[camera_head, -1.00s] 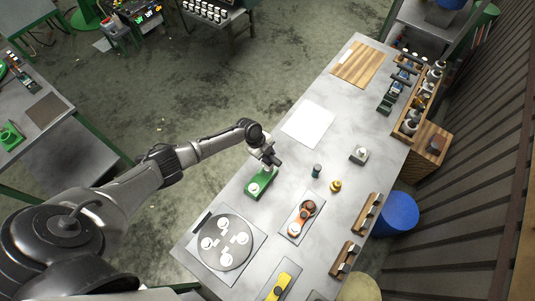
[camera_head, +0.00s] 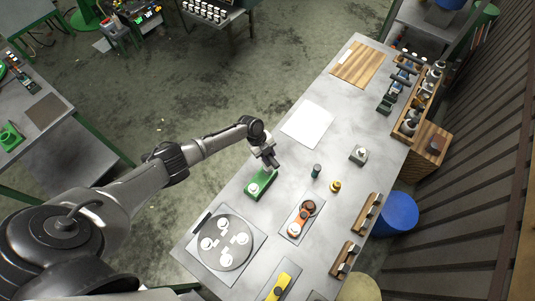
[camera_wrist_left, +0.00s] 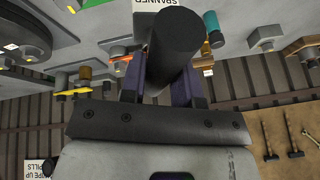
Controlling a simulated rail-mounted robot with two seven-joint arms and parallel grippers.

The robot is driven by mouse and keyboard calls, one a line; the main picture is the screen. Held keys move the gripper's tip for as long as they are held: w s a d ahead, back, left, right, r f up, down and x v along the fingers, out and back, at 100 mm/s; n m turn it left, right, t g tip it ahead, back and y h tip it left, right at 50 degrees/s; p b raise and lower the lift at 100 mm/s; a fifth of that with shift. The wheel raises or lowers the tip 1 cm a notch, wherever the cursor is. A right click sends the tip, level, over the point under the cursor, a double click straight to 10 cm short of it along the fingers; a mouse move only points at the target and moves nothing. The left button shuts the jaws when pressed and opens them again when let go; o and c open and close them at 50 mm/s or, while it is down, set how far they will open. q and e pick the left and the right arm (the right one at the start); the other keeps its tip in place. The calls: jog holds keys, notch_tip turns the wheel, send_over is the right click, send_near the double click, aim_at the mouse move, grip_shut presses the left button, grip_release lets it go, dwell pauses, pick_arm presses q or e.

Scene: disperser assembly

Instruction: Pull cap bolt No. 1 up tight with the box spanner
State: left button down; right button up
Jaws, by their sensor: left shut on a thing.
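My left gripper (camera_head: 271,163) is over the back edge of a small green block (camera_head: 261,184) with a white round top, near the bench's left edge. In the left wrist view its fingers are shut on a thick dark cylinder (camera_wrist_left: 174,45), which looks like the box spanner. The cylinder hides what lies behind it, so I cannot tell whether its far end touches anything. A grey round plate (camera_head: 246,253) with several white discs lies on a square sheet at the near end. I cannot pick out cap bolt No. 1. My right gripper is not in view.
An orange part (camera_head: 301,217) lies on a grey pad, and a yellow part (camera_head: 279,286) lies nearer. A dark cylinder (camera_head: 316,171), a small yellow piece (camera_head: 335,186) and a grey block (camera_head: 358,154) stand to the right. A white sheet (camera_head: 308,123) lies on clear bench behind.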

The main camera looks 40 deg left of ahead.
pick_arm(q)
jog(key=shift+w+r+p, duration=0.1)
jog(key=shift+r+p, duration=0.8)
jog(key=shift+r, duration=1.7)
